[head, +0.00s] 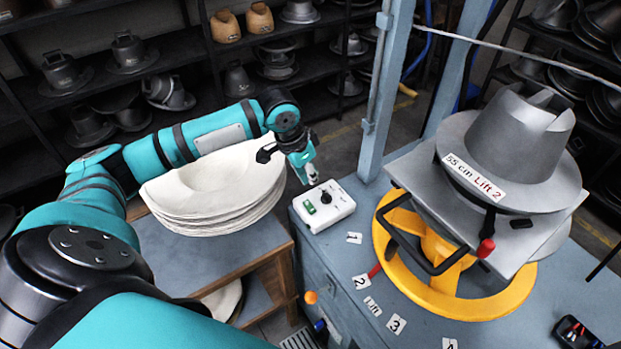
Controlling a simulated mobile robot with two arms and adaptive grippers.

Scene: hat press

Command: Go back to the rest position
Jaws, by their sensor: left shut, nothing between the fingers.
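My left gripper (303,172) is shut and empty. It points down just above and left of a white control box (324,206) with a green switch and a black knob. I cannot tell whether its tips touch anything. My right gripper is not in the head view.
A grey hat mold (520,135) labelled "55 cm Lift 2" sits on a press with a yellow wheel (470,302). Numbered labels (396,323) lie on the blue bench (345,262). A blue post (385,90) rises behind the box. Dark shelves (200,75) of molds stand behind.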

